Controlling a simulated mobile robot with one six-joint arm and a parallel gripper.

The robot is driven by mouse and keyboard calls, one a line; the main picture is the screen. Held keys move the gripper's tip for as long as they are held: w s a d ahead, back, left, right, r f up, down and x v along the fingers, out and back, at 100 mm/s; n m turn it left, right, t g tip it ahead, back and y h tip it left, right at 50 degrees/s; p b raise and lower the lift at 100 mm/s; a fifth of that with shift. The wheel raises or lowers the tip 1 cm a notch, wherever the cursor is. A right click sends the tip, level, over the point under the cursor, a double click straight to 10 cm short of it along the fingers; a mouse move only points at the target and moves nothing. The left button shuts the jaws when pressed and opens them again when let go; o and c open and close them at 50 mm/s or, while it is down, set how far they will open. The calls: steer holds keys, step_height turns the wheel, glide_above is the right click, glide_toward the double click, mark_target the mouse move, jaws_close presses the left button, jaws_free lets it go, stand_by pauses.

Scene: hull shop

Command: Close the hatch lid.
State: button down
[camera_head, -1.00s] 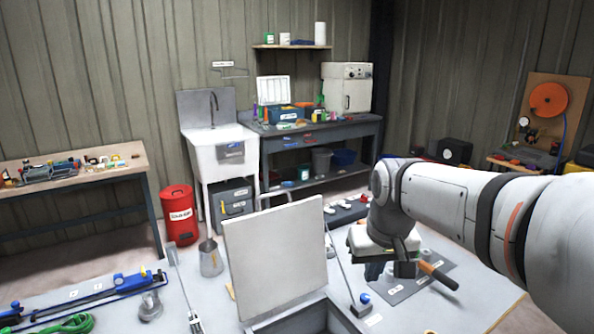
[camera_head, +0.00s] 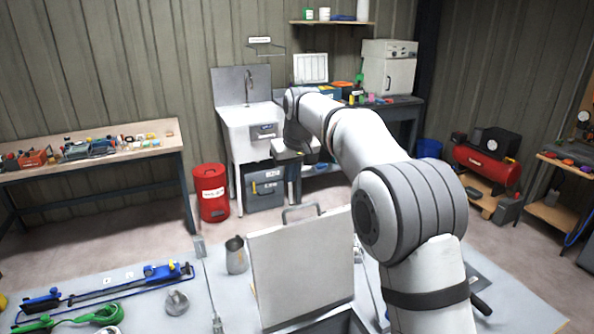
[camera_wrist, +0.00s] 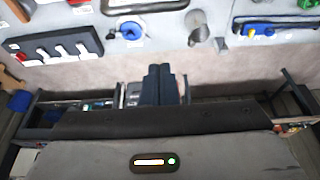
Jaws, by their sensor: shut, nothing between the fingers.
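The hatch lid (camera_head: 302,268) is a pale grey square panel. It stands open and nearly upright on its box (camera_head: 345,322) at the front of the table, with a grey handle (camera_head: 301,211) at its top edge. My gripper shows in the wrist view (camera_wrist: 159,86) with its two dark fingers together and nothing between them. In the head view my arm reaches out above and beyond the lid, and the fingertips cannot be made out there. The gripper is apart from the lid. In the wrist view a pale panel edge with a dark handle, probably the lid, shows at the top centre.
A metal jug (camera_head: 236,256) stands left of the lid. A red bin (camera_head: 210,193) and a white sink (camera_head: 250,128) stand beyond. Open floor lies behind the table.

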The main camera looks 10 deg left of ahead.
step_height(320, 180, down, 6)
steer(key=s+d+p, duration=0.1)
steer(key=p, duration=0.1)
steer(key=shift+d+f, duration=0.15)
steer(key=shift+f, duration=0.1)
steer(key=shift+s, duration=0.15)
